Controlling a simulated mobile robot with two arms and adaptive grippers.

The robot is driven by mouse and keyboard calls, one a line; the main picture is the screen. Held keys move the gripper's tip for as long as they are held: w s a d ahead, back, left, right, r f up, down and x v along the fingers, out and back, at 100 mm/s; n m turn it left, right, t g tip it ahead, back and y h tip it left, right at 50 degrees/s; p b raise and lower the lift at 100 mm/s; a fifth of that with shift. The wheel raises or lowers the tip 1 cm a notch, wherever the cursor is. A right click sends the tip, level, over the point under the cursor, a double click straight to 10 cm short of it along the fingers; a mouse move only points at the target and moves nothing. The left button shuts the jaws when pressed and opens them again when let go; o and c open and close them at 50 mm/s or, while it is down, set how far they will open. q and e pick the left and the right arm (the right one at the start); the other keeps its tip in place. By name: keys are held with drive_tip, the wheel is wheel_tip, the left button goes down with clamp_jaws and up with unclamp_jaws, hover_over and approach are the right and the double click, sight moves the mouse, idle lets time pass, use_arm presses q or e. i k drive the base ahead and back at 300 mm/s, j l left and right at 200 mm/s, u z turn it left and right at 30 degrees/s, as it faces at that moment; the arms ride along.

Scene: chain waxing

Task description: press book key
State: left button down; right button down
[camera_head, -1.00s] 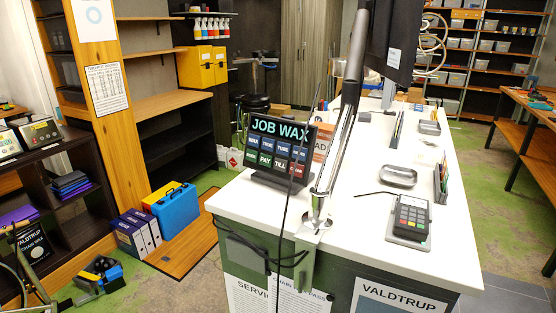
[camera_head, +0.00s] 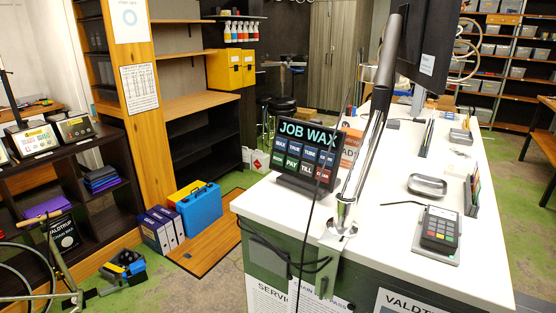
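A black touch panel (camera_head: 305,158) titled "JOB WAX" stands upright, tilted back, on the near left part of the white counter. It shows two rows of keys. The upper row is blue-grey, with words like "WAX" and "TUBE" that are small and partly hard to read. I cannot make out a key reading "BOOK"; a dark cable and a metal pole stand in front of the panel's right part. Neither of my grippers shows in the head view.
The white counter (camera_head: 400,222) also bears a card terminal (camera_head: 439,228), a metal dish (camera_head: 427,184) and the pole's round clamp base. A blue case (camera_head: 199,207) and binders stand on the floor to the left. The green floor before the shelves is partly clear.

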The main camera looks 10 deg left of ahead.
sight(279, 159)
drive_tip(key=l+u, duration=0.1)
drive_tip(key=l, duration=1.3)
